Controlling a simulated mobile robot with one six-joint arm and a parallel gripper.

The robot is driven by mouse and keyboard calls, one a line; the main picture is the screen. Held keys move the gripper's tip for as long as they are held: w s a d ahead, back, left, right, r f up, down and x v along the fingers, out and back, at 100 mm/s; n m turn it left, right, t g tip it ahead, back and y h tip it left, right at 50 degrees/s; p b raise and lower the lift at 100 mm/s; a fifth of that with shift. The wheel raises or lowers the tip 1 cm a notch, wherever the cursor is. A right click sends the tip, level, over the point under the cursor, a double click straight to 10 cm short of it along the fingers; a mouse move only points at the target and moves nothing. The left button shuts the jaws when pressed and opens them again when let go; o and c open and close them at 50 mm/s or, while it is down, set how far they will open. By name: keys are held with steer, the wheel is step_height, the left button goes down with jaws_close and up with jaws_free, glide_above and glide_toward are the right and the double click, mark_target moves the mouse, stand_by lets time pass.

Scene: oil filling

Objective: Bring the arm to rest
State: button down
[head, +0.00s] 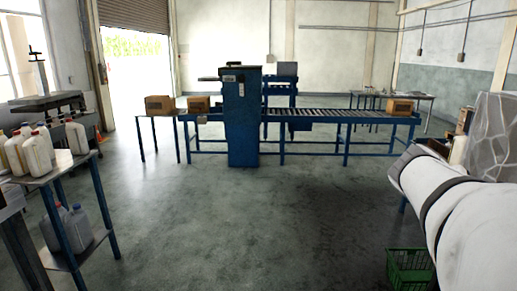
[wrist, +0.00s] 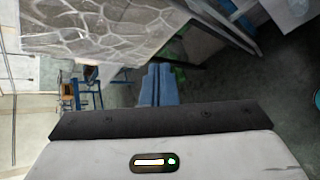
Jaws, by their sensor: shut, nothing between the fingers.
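My gripper (wrist: 158,85) shows in the wrist view, with its two blue-grey fingers together and nothing between them. Its dark palm and pale housing fill the bottom of that view. In the head view my white arm (head: 470,220) reaches in from the right edge. My gripper cannot be made out there. In the wrist view a grey slab with a web of pale lines (wrist: 110,30) lies above and left of the fingertips, apart from them as far as I can tell.
A green basket (head: 410,270) stands on the floor below my arm. A wrapped, pale-lined thing (head: 492,130) stands behind my arm. Left, a blue-legged table (head: 62,165) holds white jugs (head: 38,155). A blue machine (head: 243,115) and roller conveyor (head: 335,116) with cartons stand ahead. The middle floor is clear.

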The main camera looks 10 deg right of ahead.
steer(key=a+f+m+y, duration=0.2)
steer(key=a+f, duration=0.4)
steer(key=a, duration=0.4)
steer(key=s+a+f+m+y, duration=0.1)
steer(key=a+f+m+y, duration=0.2)
steer(key=a, duration=0.8)
steer(key=a+f+m+t+y, duration=0.1)
steer(key=a+f+m+y, duration=0.2)
steer(key=a+f+y, duration=0.3)
steer(key=a+f, duration=0.3)
steer(key=a, duration=0.2)
steer(key=shift+s+a+f, duration=0.15)
steer(key=shift+s, duration=0.2)
